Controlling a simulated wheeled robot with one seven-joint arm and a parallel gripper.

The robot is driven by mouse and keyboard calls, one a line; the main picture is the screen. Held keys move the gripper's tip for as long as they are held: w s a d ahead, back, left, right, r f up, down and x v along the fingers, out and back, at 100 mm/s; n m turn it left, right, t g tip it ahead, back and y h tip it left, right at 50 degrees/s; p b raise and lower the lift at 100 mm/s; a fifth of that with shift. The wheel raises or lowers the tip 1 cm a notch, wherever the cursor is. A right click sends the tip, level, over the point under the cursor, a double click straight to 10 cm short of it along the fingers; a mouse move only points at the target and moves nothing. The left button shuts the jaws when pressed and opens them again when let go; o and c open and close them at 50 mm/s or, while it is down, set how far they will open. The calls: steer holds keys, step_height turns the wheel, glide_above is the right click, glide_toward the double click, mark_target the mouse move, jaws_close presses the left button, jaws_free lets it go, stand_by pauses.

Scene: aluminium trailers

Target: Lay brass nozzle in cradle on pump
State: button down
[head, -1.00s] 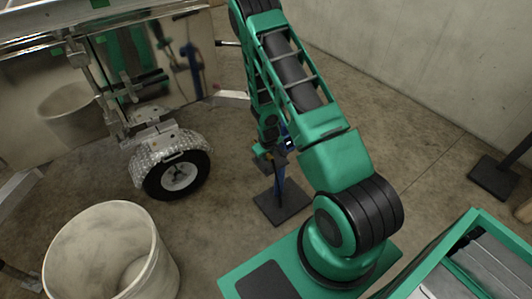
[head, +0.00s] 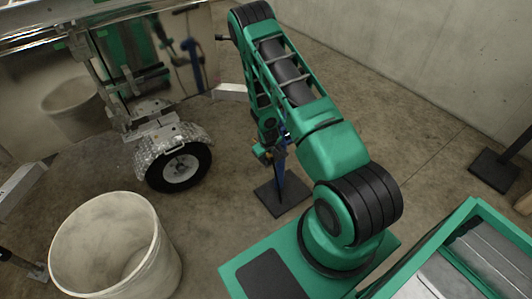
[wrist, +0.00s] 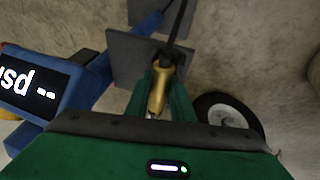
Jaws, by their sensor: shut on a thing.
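The brass nozzle (wrist: 158,88) is between the green fingers of my gripper (wrist: 160,92) in the wrist view, with a dark spout or rod running up from it. My gripper is shut on it. The blue pump (wrist: 62,98) stands close by at the left of the wrist view, its lit display reading "usd --". In the head view the pump (head: 281,165) is a slim blue post beside my arm, partly hidden by it. I cannot make out the cradle in either view. The gripper end is small and mostly hidden in the head view.
The pump stands on a dark floor plate (head: 290,197). A silver trailer (head: 180,60) with a wheel (head: 181,167) is to its left. A large pale bucket (head: 118,250) stands at the lower left. A concrete wall (head: 440,60) is at the right. Floor around the plate is open.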

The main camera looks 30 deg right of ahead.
steer(key=shift+s+f, duration=0.45)
steer(key=shift+w+f, duration=0.15)
steer(key=shift+w, duration=0.05)
steer(key=c, duration=1.5)
jaws_free()
steer(key=shift+c, duration=0.2)
steer(key=shift+o, duration=0.4)
steer(key=shift+w+a, duration=0.1)
steer(key=shift+a, duration=0.2)
steer(key=shift+r, duration=0.5)
steer(key=shift+a+r+g, duration=0.3)
steer(key=shift+a+r, duration=0.1)
steer(key=shift+r, duration=0.05)
steer(key=d+v, duration=0.2)
steer(key=v, duration=0.7)
steer(key=shift+s+a+r, duration=0.2)
steer(key=shift+a+r, duration=0.15)
steer(key=shift+a, duration=0.1)
